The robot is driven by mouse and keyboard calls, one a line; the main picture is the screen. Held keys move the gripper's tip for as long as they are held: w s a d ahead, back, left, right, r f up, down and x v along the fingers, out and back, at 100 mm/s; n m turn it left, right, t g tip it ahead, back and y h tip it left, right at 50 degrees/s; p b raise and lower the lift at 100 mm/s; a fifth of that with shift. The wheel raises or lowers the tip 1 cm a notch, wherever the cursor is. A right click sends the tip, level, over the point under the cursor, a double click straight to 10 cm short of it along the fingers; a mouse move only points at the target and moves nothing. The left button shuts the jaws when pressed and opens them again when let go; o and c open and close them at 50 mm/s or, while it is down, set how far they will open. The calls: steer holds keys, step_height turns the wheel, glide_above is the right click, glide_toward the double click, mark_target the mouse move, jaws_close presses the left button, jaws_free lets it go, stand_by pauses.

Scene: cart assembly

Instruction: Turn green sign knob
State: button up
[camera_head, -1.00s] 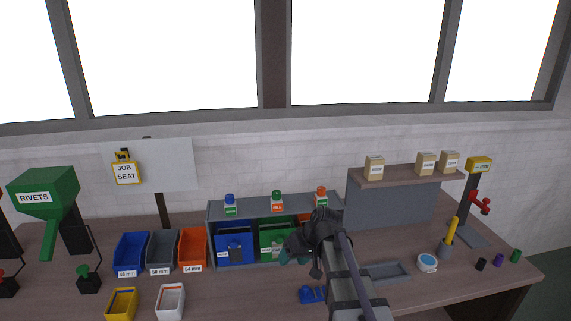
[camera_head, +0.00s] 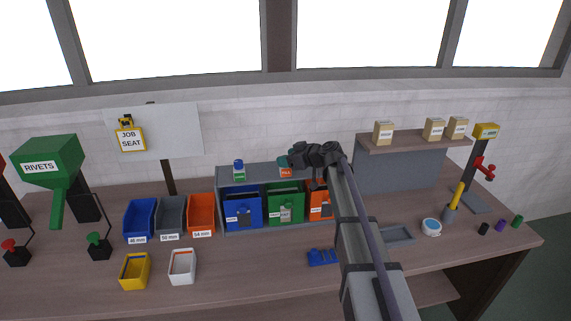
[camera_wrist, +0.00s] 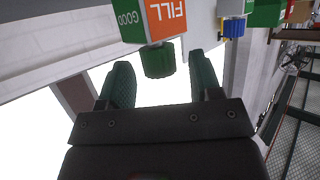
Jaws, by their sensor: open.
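The green-knobbed sign (camera_head: 285,173) stands on the shelf above the green bin, its orange face towards the head camera. In the wrist view the sign block (camera_wrist: 163,18) appears upside down, with an orange FILL face and a green GOOD face. Its green knob (camera_wrist: 157,61) shows between the dark green fingers of my gripper (camera_wrist: 161,76). The fingers are open, with a visible gap on each side of the knob. In the head view my gripper (camera_head: 284,160) is at the top of this sign and hides the knob.
A blue-knobbed sign (camera_head: 238,171) stands to the left on the same shelf; its knob shows in the wrist view (camera_wrist: 232,28). My arm hides the shelf's right end. Blue (camera_head: 242,212), green (camera_head: 285,207) and orange (camera_head: 319,205) bins sit below.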

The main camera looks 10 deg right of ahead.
steer(key=shift+w+a+f, duration=0.25)
steer(key=shift+w+a, duration=0.2)
steer(key=shift+w, duration=0.05)
steer(key=shift+c, duration=0.4)
steer(key=c, duration=0.9)
steer(key=shift+o, duration=0.2)
